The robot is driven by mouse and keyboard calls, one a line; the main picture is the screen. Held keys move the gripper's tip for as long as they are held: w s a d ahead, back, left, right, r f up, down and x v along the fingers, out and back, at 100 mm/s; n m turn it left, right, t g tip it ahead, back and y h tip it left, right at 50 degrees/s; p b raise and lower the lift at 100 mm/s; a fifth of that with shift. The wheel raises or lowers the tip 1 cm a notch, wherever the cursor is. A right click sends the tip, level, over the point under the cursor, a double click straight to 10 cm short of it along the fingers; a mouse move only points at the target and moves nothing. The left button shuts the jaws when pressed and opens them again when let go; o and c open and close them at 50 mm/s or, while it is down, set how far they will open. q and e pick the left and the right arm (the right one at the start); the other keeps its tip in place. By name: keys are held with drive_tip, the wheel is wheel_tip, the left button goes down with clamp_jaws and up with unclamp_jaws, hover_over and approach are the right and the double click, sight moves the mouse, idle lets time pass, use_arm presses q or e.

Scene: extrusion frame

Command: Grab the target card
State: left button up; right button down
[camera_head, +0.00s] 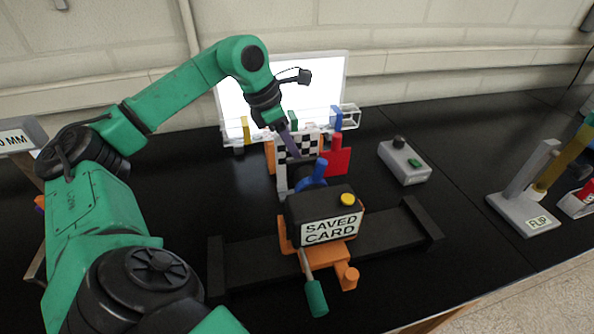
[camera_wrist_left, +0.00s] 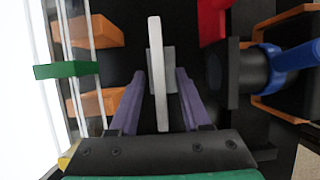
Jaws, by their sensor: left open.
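The target card (camera_head: 283,172) is a black-and-white checkered plate that stands upright behind the camera labelled "SAVED CARD" (camera_head: 322,210). In the left wrist view the card (camera_wrist_left: 156,45) is a thin, pale, edge-on plate on a small grey holder. In the left wrist view my left gripper (camera_wrist_left: 160,78) is open, with one finger on each side of the card and visible gaps between. My right gripper is not in view.
The camera sits on an orange carriage on a black rail (camera_head: 250,262); its blue-ringed lens (camera_wrist_left: 255,70) faces the card. A red plate (camera_head: 337,160) stands close to the card. A bright panel (camera_head: 320,80) with a clear rack is behind. A grey switch box (camera_head: 404,162) stands right.

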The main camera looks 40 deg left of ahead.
use_arm(q)
drive_tip(key=shift+x, duration=1.35)
clamp_jaws()
